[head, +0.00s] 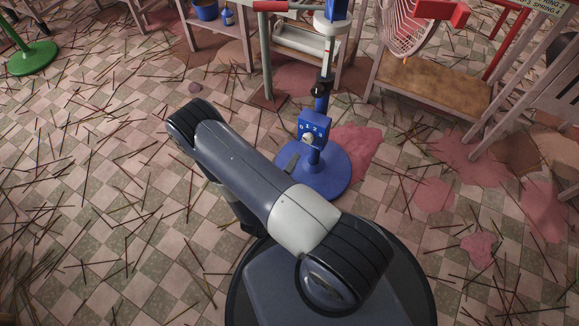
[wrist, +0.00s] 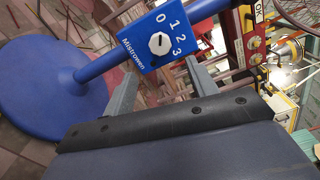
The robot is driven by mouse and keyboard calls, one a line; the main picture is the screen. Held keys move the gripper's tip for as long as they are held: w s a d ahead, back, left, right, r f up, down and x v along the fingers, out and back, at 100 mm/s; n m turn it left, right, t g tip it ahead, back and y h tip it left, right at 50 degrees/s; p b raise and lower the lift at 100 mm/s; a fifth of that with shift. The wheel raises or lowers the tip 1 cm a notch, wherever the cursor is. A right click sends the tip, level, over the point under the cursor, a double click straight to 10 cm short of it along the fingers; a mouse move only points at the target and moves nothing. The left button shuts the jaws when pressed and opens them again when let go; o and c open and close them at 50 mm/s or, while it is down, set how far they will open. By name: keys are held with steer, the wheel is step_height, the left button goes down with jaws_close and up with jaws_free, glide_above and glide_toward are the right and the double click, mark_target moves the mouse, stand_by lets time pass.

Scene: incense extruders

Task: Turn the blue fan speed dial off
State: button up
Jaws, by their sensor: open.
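The blue control box (wrist: 145,57) shows in the wrist view with the numbers 0, 1, 2, 3 and the word Mistrowen. Its white round dial (wrist: 159,44) has a small dark mark; I cannot tell for sure which number it points to. In the head view the box (head: 318,122) sits on a blue stand with a round blue base (head: 325,178), and the dial (head: 308,139) faces my arm. My gripper (wrist: 163,66) is open and empty, its two grey fingers reaching toward the box on either side of the dial. In the head view my arm hides most of it.
Incense sticks litter the checkered floor, with pink powder patches (head: 434,194) on the right. A green round base (head: 32,58) is at the far left.

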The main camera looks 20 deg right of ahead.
mark_target(307, 140)
steer(key=shift+s+a, duration=0.4)
steer(key=shift+a, duration=0.15)
steer(key=shift+d, duration=0.1)
steer(key=shift+b+x, duration=1.35)
steer(key=shift+x, duration=4)
